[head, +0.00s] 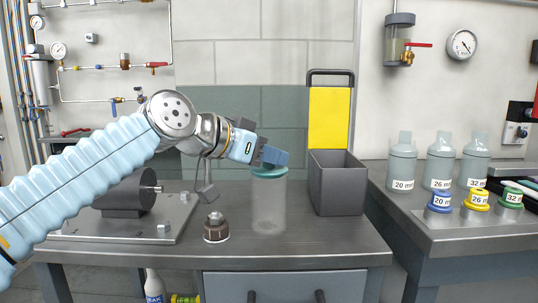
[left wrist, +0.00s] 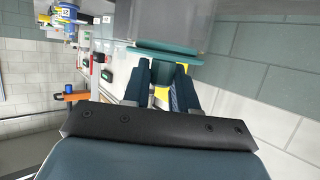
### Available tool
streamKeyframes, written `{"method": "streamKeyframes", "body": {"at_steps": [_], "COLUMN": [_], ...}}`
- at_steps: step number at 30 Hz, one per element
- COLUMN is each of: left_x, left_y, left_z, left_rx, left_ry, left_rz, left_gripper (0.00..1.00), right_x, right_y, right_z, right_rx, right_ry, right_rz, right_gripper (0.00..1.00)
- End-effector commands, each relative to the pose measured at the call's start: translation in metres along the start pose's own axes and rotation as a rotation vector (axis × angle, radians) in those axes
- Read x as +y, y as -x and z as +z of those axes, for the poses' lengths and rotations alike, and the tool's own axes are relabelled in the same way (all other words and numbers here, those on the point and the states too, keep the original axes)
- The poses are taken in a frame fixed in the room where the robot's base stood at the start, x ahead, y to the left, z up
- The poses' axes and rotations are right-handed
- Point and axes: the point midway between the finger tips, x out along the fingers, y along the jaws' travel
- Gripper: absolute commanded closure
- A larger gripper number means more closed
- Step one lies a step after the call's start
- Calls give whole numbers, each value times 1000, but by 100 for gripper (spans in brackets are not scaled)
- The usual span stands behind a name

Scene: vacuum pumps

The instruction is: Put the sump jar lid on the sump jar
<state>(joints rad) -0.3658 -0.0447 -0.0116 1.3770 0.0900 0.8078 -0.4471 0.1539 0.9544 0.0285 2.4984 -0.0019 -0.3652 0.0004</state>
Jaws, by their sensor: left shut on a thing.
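The sump jar (head: 269,205) is a clear, greyish cylinder standing upright on the metal bench. The teal sump jar lid (head: 268,173) is at the jar's mouth, roughly level and lined up with it. My left gripper (head: 272,157) is just above the jar, its blue fingers shut on the lid. In the left wrist view, the lid (left wrist: 166,56) lies between the fingertips (left wrist: 160,80) and against the jar's end (left wrist: 175,22). I cannot tell whether it is fully seated. The fingers partly hide the lid's top. My right gripper is not in view.
A grey open bin (head: 338,190) stands right of the jar, with a yellow panel (head: 329,117) behind it. A pump (head: 125,195) sits on a plate farther left. The bench front before the jar is clear.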

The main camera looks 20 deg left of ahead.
Motion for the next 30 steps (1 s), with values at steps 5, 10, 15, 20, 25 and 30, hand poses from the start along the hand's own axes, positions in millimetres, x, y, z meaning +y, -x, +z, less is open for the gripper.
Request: {"method": "streamKeyframes", "body": {"at_steps": [5,10,15,20,25,30], "left_x": [0,0,0,0,0,0], "left_y": [-1,-2,-2,-2,-2,7], "left_z": [3,6,5,5,5,5], "left_rx": [0,0,0,0,0,3], "left_ry": [0,0,0,0,0,0], "left_rz": [0,0,0,0,0,-1], "left_gripper": [100,100,55,43,43,43], "right_x": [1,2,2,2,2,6], "right_y": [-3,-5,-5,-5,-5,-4], "right_z": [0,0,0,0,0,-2], "right_rx": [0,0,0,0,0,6], "right_ry": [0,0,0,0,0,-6], "right_rz": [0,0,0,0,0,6], "right_gripper": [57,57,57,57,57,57]}}
